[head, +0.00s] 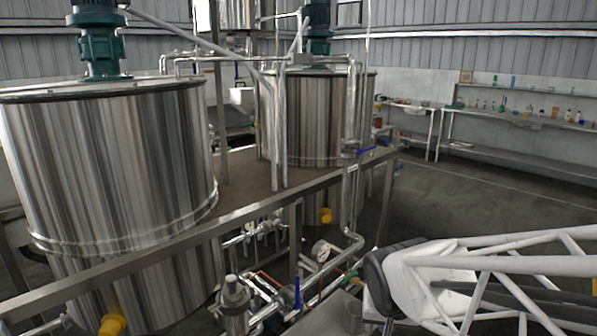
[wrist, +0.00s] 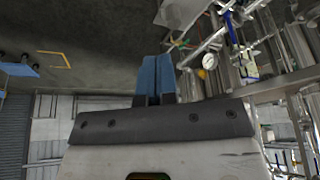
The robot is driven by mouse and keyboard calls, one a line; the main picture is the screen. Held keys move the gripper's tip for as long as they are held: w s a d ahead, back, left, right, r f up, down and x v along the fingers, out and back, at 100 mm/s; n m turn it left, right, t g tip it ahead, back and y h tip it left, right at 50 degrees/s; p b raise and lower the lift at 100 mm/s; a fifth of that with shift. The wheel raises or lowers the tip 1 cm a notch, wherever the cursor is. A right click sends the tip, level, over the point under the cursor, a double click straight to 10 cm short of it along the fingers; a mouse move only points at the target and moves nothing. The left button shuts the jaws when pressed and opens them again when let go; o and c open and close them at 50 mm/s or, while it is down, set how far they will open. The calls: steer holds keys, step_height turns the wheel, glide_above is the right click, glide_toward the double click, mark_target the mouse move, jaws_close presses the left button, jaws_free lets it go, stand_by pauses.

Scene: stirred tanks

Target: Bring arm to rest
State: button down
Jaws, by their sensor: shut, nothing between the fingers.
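My gripper (wrist: 155,78) shows in the wrist view as blue fingers pressed together above a dark plate. It is shut and empty, and no object touches the fingertips. In the head view my white tubular arm (head: 480,270) reaches in from the lower right, and the gripper itself cannot be made out there. The arm is in front of the pipework beside the steel tank stand (head: 170,240).
A large steel tank (head: 110,170) stands at the left and another tank (head: 315,115) stands behind. Pipes, a pressure gauge (head: 320,250) and a blue-handled valve (head: 297,292) are close to my arm. Shelves (head: 530,120) line the back wall. The floor (head: 480,195) at right is clear.

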steer(key=s+d+r+n+g+y, duration=0.1)
steer(key=s+d+r+n, duration=0.1)
steer(key=s+r, duration=0.4)
steer(key=s, duration=0.5)
steer(key=shift+s+g, duration=0.35)
steer(key=shift+g, duration=0.05)
steer(key=c, duration=1.8)
jaws_free()
steer(key=shift+r, duration=0.1)
